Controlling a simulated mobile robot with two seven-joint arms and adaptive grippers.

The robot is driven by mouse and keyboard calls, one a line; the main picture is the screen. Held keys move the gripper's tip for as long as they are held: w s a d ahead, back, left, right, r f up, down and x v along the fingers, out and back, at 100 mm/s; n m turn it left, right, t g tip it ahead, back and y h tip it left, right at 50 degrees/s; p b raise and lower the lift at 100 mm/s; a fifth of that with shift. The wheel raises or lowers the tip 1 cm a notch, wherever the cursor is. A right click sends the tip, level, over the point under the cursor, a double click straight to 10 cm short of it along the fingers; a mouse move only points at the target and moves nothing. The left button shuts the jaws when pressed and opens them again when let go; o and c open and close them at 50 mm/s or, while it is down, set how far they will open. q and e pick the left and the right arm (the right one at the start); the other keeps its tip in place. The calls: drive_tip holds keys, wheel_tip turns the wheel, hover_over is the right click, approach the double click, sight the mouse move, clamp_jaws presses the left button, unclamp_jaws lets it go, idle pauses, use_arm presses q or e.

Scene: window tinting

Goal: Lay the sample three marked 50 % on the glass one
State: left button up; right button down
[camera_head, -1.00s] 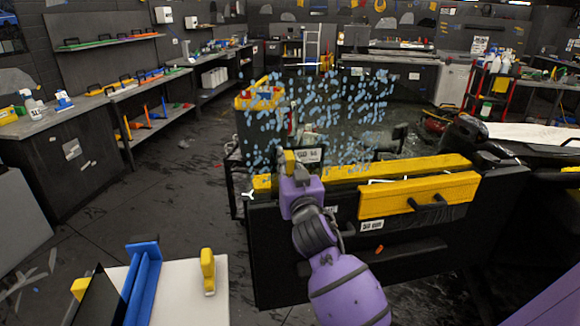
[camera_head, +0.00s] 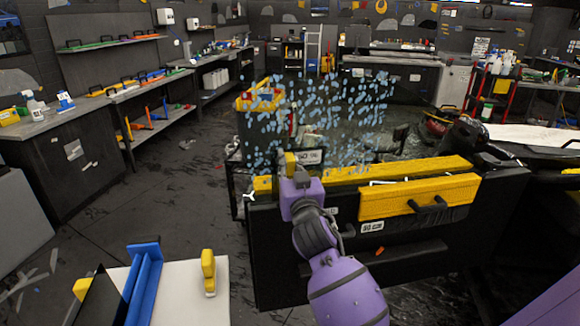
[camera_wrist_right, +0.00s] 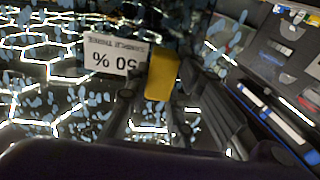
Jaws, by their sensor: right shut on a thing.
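The glass (camera_head: 345,105) stands upright above the far side of the black bench, see-through and dotted with blue drops. My right gripper (camera_head: 291,174) is in front of its lower left part, shut on the yellow grip (camera_head: 290,160) of the sample. The sample's white tag (camera_head: 311,157) reads 50 %; in the right wrist view the tag (camera_wrist_right: 115,58) appears upside down beside the yellow grip (camera_wrist_right: 162,75), between my right fingers (camera_wrist_right: 158,92). The sample's clear sheet is hard to make out, and I cannot tell whether it touches the glass. My left gripper is out of view.
The black bench (camera_head: 285,270) has a yellow rail (camera_head: 400,169) and a yellow bar with black handles (camera_head: 418,196) in front of the glass. A white board (camera_head: 185,290) at lower left bears a blue tool (camera_head: 144,285) and a yellow grip (camera_head: 208,272).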

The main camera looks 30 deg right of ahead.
drive_tip(key=shift+w+r, duration=0.1)
drive_tip(key=shift+w+d, duration=0.1)
drive_tip(key=shift+w, duration=0.4)
drive_tip(key=shift+r, duration=0.1)
drive_tip(key=shift+w+d, duration=0.2)
drive_tip(key=shift+w, duration=0.3)
idle(0.4)
idle(0.5)
drive_tip(key=c, duration=1.5)
unclamp_jaws()
drive_tip(key=shift+o, duration=0.2)
drive_tip(key=shift+o, duration=0.4)
